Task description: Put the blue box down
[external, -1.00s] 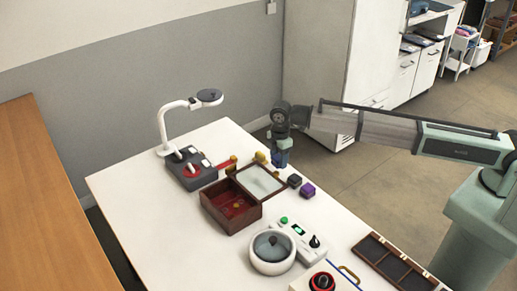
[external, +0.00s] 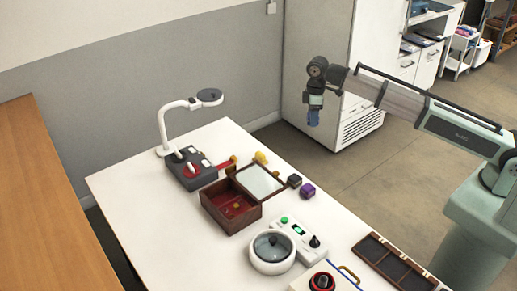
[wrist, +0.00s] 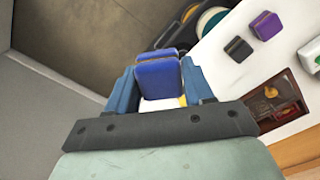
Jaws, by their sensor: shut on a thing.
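The blue box (wrist: 158,80) is between the fingers of my gripper (wrist: 157,73) in the wrist view, and the gripper is shut on it. In the external view my gripper (external: 313,117) hangs in the air, pointing down, above and beyond the far right edge of the white table (external: 140,190). The box is hard to tell from the blue fingers there. A white and yellow patch shows just under the box in the wrist view; I cannot tell what it is.
A wooden box (external: 222,217) with a red inside stands open on the table. A black cube (external: 294,180) and a purple cube (external: 308,190) sit right of it. A white lamp (external: 162,125), a round white pot (external: 288,262) and a dark divided tray (external: 395,263) take up other space.

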